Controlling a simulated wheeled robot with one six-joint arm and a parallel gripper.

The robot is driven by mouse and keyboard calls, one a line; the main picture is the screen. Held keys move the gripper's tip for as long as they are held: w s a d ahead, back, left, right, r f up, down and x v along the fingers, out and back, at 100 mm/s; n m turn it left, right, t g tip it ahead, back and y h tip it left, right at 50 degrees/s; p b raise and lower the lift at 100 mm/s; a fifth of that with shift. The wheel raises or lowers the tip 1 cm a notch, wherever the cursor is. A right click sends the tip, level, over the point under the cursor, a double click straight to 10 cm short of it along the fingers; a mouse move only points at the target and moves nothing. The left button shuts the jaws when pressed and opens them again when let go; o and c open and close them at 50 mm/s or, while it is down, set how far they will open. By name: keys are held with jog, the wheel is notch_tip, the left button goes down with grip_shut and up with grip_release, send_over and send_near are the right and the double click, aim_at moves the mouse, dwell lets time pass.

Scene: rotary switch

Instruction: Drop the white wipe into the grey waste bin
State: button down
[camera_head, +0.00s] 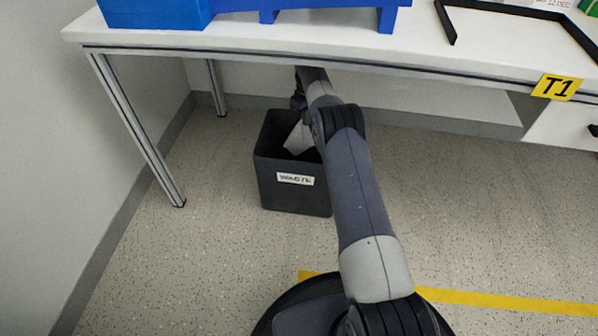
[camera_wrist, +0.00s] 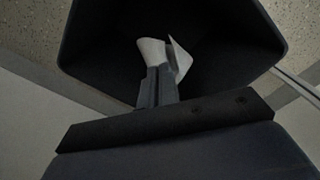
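The grey waste bin (camera_head: 292,193) stands on the floor under the table, with a label reading WASTE on its front. My arm reaches over its right side. The white wipe (camera_head: 299,138) shows at the bin's opening in the head view, partly hidden by my arm. In the wrist view the wipe (camera_wrist: 179,60) hangs at the tips of my gripper (camera_wrist: 158,74), whose fingers are close together on it. The dark inside of the bin (camera_wrist: 225,62) lies beyond the wipe. The fingertips are hidden in the head view.
The white table (camera_head: 300,48) spans above the bin, and its left metal leg (camera_head: 140,130) stands left of the bin. Blue containers (camera_head: 155,12) sit on the tabletop. The wall is at the left. A yellow line (camera_head: 500,300) crosses open floor in front.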

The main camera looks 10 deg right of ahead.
notch_tip(320, 180, down, 2)
jog(key=shift+f+b, duration=0.1)
jog(key=shift+b, duration=0.4)
jog(key=c, duration=2.1)
grip_release()
jog(key=o, duration=0.5)
jog(key=shift+o, duration=0.4)
jog(key=o, duration=0.5)
jog(key=shift+o, duration=0.6)
jog(key=o, duration=0.6)
